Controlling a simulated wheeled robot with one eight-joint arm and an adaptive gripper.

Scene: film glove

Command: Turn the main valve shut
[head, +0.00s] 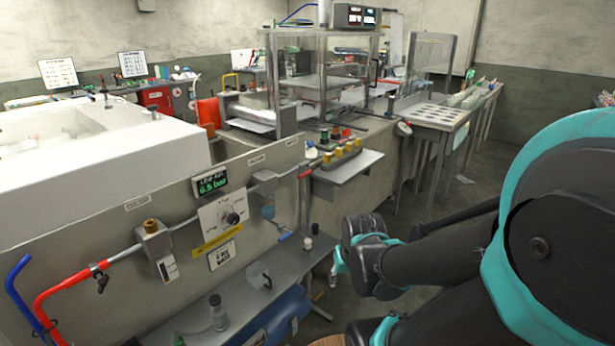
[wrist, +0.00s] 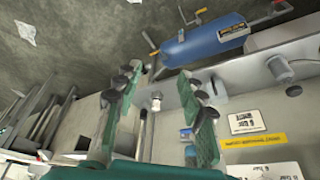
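No valve has a readable main-valve label. In the head view a small black valve handle (head: 101,282) sits on the red pipe (head: 60,287) at the lower left. A red lever (head: 305,173) sits at the right end of the pipe run. A pressure display (head: 210,182) reads about 6.5 bar, above a white panel with a black knob (head: 232,218). My gripper (head: 340,262) is right of the low metal shelf, partly hidden by its own wrist. In the wrist view my gripper (wrist: 160,78) has its teal fingers wide apart with nothing held between them.
A blue tank (wrist: 205,42) lies by the metal shelf; it also shows in the head view (head: 285,318). A perforated table (head: 437,113) stands behind my arm. Some floor is open between.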

